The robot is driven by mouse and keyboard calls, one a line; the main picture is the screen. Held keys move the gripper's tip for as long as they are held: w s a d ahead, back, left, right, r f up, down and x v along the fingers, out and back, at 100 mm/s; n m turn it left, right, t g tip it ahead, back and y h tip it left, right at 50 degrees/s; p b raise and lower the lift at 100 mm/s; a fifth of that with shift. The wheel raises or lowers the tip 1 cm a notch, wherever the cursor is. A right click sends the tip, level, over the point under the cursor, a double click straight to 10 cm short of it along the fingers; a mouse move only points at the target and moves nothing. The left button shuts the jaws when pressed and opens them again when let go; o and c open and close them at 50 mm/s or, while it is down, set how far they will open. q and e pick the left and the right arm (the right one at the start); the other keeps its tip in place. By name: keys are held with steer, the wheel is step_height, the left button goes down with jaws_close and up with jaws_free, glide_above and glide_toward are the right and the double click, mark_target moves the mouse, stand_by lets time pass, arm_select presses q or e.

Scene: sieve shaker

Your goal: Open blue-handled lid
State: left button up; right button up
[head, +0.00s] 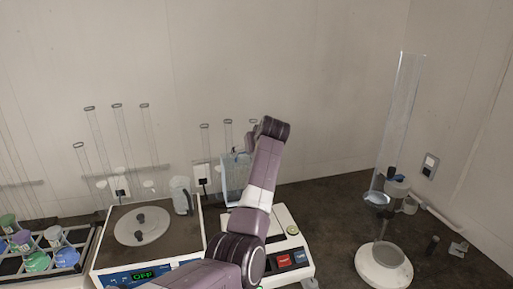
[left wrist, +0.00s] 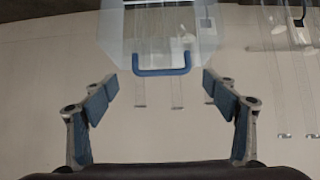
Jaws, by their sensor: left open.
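The lid (left wrist: 117,45) is clear and pale, with a blue U-shaped handle (left wrist: 162,71), at the top middle of the left wrist view. My left gripper (left wrist: 160,83) is open and empty. Its two blue-padded fingers stand to either side of the handle, which touches neither finger; the depth between them is hard to tell. In the head view, a clear bluish box (head: 230,178) stands on a white machine with red and blue buttons (head: 284,261). My arm covers part of both, and the fingers and handle are not clearly visible there. My right gripper is out of view.
A white hotplate (head: 183,238) with an OFF display stands left of the machine. A rack of flasks (head: 76,257) is at the far left. Tall clear glassware (head: 399,125) and a white round base (head: 384,267) are at the right.

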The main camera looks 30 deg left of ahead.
arm_select(q)
steer(key=v, duration=0.7)
stand_by(0.5)
